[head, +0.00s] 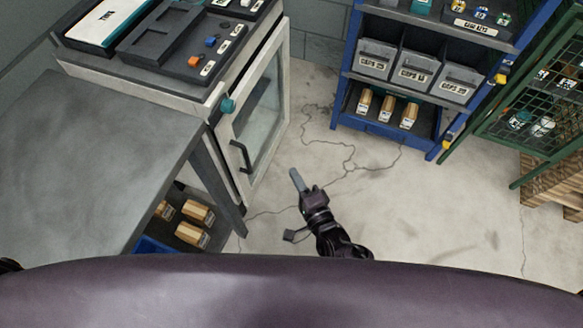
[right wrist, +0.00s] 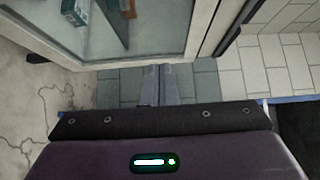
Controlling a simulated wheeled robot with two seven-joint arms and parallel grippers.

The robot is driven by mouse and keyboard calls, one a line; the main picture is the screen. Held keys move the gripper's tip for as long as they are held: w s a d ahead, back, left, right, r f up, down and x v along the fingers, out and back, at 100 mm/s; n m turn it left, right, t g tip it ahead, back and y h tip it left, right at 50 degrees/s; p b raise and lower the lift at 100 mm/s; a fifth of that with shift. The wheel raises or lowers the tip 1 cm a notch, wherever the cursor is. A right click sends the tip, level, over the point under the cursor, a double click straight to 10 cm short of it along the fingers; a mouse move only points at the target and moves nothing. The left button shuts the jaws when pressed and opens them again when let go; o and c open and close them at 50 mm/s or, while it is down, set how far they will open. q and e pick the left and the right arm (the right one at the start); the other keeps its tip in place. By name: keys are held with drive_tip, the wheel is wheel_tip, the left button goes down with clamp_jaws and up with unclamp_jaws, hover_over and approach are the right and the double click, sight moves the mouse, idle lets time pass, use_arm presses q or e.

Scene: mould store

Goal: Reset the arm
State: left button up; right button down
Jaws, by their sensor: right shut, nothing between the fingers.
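My right gripper (head: 296,180) is in the lower middle of the head view, above the bare floor and to the right of the cabinet's glass door. Its fingers are shut together with nothing between them. In the right wrist view the closed fingers (right wrist: 160,84) point toward the tiled wall, below the glass door. My right arm comes up from the bottom of the head view. My left gripper does not show in either view.
A grey table (head: 90,150) stands at the left, beside a white cabinet with a glass door (head: 262,100). A blue shelf rack (head: 385,131) with grey bins stands at the back. A green mesh door (head: 545,110) is at the right. The floor (head: 420,215) between is clear.

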drive_tip(key=s+d+f+n+g+h+p, duration=0.15)
drive_tip(key=s+d+f+n+g, duration=0.3)
drive_tip(key=s+f, duration=0.5)
drive_tip(key=s+d+f+n+g+h+p, duration=0.1)
drive_tip(key=s+d+f+n+g+h, duration=0.35)
drive_tip(key=f, duration=0.75)
drive_tip(key=s+d+f+n+g+h+p, duration=0.1)
drive_tip(key=s+d+f+n+g, duration=0.2)
drive_tip(key=s+d, duration=0.4)
drive_tip(key=s+d+f+n+g+h+p, duration=0.1)
drive_tip(key=s+d+f, duration=0.4)
drive_tip(key=s, duration=0.6)
drive_tip(key=d+n+g, duration=0.1)
drive_tip(key=d, duration=0.1)
drive_tip(key=shift+s+d+f+n+g+h, duration=0.3)
drive_tip(key=shift+s+f+n+g+h, duration=0.05)
drive_tip(key=shift+f+n+g+h, duration=0.05)
drive_tip(key=c, duration=2.1)
unclamp_jaws()
drive_tip(key=shift+c, duration=0.2)
